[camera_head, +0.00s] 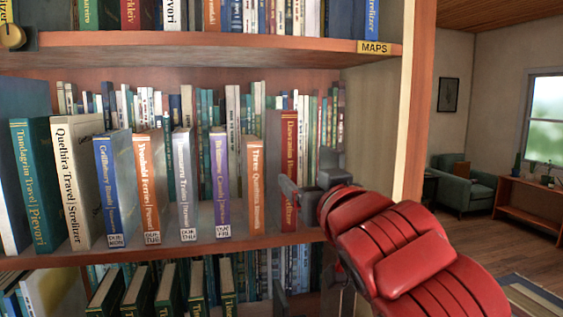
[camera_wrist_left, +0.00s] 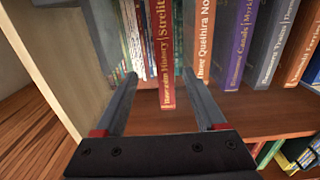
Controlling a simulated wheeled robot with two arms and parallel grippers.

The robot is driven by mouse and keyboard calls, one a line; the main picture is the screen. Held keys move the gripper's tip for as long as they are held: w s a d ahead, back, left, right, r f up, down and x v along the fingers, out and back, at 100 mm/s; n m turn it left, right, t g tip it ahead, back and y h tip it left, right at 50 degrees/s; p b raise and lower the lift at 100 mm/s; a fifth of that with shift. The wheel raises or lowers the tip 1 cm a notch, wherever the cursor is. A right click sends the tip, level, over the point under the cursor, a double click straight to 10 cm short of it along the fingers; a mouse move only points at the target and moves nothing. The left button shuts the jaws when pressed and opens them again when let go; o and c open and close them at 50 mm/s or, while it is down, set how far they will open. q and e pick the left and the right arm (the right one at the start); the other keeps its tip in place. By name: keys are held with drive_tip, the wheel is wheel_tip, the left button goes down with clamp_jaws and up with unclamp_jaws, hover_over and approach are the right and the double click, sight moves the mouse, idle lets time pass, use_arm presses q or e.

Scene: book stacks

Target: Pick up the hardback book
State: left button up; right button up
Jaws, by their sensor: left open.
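A red hardback book (camera_head: 289,165) with gold spine lettering stands upright on the middle shelf, at the right end of the front row. In the left wrist view the red book (camera_wrist_left: 162,60) shows between and beyond the fingertips. My left gripper (camera_head: 308,183) is open at the shelf front, close to this book. Its two fingers (camera_wrist_left: 161,78) point at the spine, one on each side, with nothing held. Whether they touch the book cannot be told.
An orange book (camera_head: 256,190) stands just left of the red one; it also shows in the left wrist view (camera_wrist_left: 205,45). Several spaced books continue leftward. A back row stands behind. The shelf's side panel (camera_head: 412,110) is close on the right. A lower shelf holds dark green books (camera_head: 168,290).

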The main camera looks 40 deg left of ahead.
sight(292, 169)
use_arm(q)
drive_tip(key=p+x, duration=0.2)
drive_tip(key=x, duration=0.6)
drive_tip(key=shift+a+r+p, duration=0.1)
drive_tip(key=shift+a+p, duration=0.15)
drive_tip(key=shift+p, duration=0.1)
drive_tip(key=p+x, duration=0.1)
drive_tip(key=x, duration=0.1)
drive_tip(key=p+x, duration=0.2)
drive_tip(key=shift+s+a, duration=0.1)
drive_tip(key=shift+a, duration=0.3)
drive_tip(key=shift+w+a+f, duration=0.2)
drive_tip(key=shift+w+a, duration=0.05)
drive_tip(key=shift+d, duration=0.15)
clamp_jaws()
drive_tip(key=shift+r, duration=0.1)
